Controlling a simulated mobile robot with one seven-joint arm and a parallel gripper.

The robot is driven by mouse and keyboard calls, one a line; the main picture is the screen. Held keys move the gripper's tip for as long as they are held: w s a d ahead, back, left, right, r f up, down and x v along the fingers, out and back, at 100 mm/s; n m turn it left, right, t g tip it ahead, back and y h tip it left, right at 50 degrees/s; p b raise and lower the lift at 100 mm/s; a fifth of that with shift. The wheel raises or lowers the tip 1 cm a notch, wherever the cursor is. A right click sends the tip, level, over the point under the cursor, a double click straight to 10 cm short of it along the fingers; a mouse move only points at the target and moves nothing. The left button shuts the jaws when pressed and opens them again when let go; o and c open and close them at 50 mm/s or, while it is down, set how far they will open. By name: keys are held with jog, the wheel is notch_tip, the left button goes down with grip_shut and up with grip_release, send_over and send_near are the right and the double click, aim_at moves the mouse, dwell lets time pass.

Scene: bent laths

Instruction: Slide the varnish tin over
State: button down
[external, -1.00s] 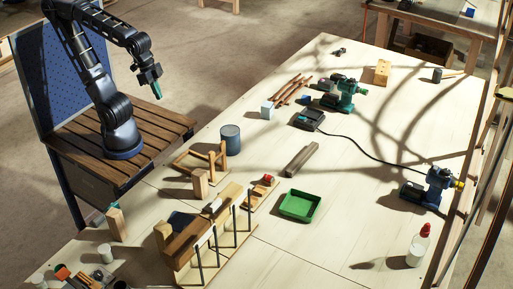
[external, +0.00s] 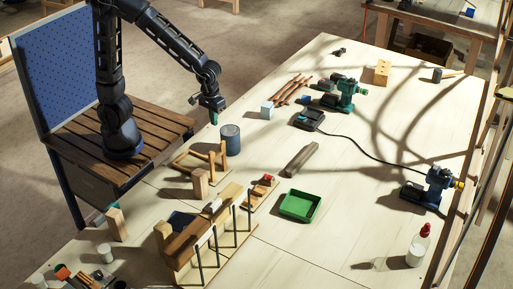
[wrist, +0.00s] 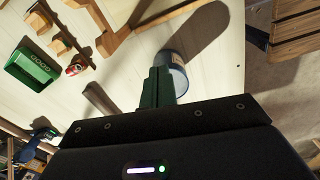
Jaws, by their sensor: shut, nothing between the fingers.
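The varnish tin, seemingly the dark blue-grey cylinder (external: 230,139), stands upright near the left edge of the light wooden table. In the wrist view the tin (wrist: 178,75) shows just beyond the fingers, partly hidden by them. My gripper (external: 213,117) is above and slightly left of the tin in the external view, pointing down, with its green fingers shut and empty. The fingers (wrist: 158,82) are together in the wrist view. I cannot tell the exact gap between fingertips and tin; no contact is clear.
A wooden frame (external: 208,162) stands just in front of the tin. A dark lath (external: 300,159) and green tray (external: 299,206) lie further right. Bare tabletop lies between tin and lath.

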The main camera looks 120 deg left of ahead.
jog(key=f, duration=0.4)
jog(key=w+a+f+n, duration=0.1)
jog(key=f, duration=0.4)
jog(key=w+a+f+n, duration=0.1)
jog(key=f, duration=0.3)
jog(key=shift+a+f+g, duration=0.1)
jog(key=shift+f+g, duration=0.1)
jog(key=shift+g, duration=0.1)
jog(key=shift+a, duration=0.1)
jog(key=a, duration=2)
jog(key=shift+a, duration=0.15)
jog(key=shift+r, duration=0.15)
